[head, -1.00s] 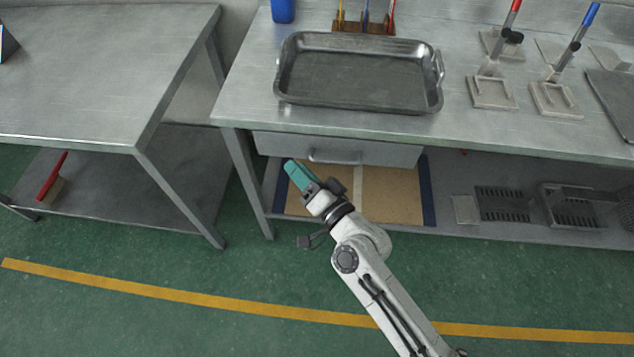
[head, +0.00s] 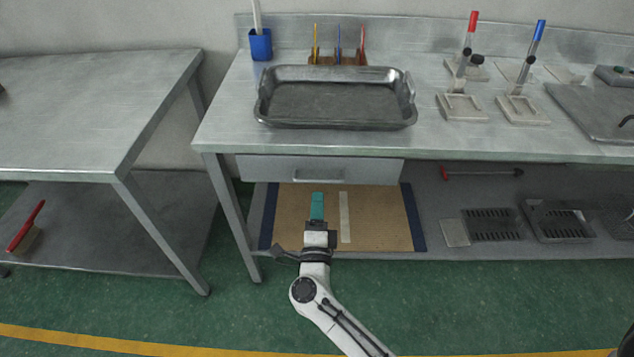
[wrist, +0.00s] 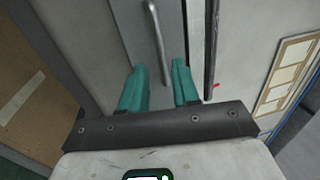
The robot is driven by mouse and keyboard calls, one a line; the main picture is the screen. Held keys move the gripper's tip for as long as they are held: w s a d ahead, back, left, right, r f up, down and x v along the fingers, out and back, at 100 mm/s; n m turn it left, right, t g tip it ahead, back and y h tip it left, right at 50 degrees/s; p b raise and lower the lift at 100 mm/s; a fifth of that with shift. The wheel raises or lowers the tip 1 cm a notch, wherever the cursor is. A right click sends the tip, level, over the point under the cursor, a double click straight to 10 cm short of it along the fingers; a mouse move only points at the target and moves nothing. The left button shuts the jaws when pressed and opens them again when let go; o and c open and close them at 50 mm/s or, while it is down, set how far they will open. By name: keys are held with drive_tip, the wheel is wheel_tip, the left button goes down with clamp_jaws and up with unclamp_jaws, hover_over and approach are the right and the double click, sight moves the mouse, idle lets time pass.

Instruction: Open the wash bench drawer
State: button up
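The wash bench drawer (head: 265,168) is under the left part of the steel bench top and looks shut. Its bar handle (head: 318,175) is at the middle of the front. My gripper (head: 317,196), with teal fingers, points at the bench just below the handle in the head view. In the wrist view the two fingers (wrist: 160,85) are apart with nothing between them. The handle (wrist: 156,35) lies ahead of the fingertips there, roughly in line with the gap, and appears apart from them. The exact distance is hard to tell.
A steel tray (head: 335,122) sits on the bench (head: 225,125) above the drawer. A brown board (head: 385,225) lies on the lower shelf behind my gripper. A bench leg (head: 236,225) stands left of it. Another table (head: 90,120) is further left; the floor in front is clear.

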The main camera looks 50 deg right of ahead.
sight(319, 180)
drive_tip(key=x, duration=0.6)
drive_tip(key=shift+w+d, duration=0.25)
drive_tip(key=shift+d, duration=0.05)
drive_tip(key=shift+c, duration=0.3)
clamp_jaws()
